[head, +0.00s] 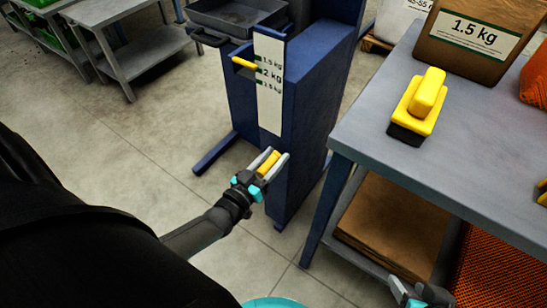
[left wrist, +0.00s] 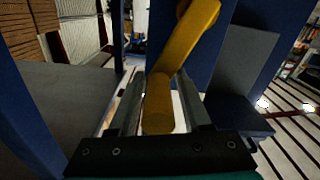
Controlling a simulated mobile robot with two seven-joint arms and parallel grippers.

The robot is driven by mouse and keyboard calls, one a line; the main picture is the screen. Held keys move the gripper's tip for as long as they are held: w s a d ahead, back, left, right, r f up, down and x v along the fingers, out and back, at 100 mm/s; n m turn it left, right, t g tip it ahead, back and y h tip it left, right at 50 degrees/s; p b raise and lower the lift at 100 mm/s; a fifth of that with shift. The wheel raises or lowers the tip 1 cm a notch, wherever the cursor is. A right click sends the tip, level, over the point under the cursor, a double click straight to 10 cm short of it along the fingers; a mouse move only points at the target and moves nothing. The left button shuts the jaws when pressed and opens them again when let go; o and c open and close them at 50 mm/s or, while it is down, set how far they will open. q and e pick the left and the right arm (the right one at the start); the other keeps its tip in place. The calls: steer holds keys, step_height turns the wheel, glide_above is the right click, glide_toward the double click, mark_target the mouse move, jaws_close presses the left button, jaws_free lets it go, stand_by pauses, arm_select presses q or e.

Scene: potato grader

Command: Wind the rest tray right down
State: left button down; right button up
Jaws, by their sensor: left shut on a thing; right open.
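The dark grey rest tray (head: 237,20) is at the top behind the blue stand (head: 310,85). A white scale plate (head: 269,85) on the stand reads 1.5 kg, 2 kg and 2.5 kg downward. A yellow pointer (head: 244,63) sits beside it, near the 1.5 kg mark. My left gripper (head: 271,160) is shut on the yellow crank grip (left wrist: 158,105), low on the stand's front. In the left wrist view the yellow crank arm (left wrist: 186,38) rises from the grip to the upper right. My right gripper (head: 408,295) is open and empty at the bottom edge, partly cut off.
A grey workbench (head: 375,150) stands at right, with a yellow-handled tool (head: 420,100) and a brown 1.5 kg sack (head: 468,45) on it. A grey table (head: 100,12) is at the back left. The floor left of the stand is clear.

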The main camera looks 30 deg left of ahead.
arm_select(q)
steer(key=shift+s+d+f, duration=0.1)
steer(key=shift+d, duration=0.3)
stand_by(0.3)
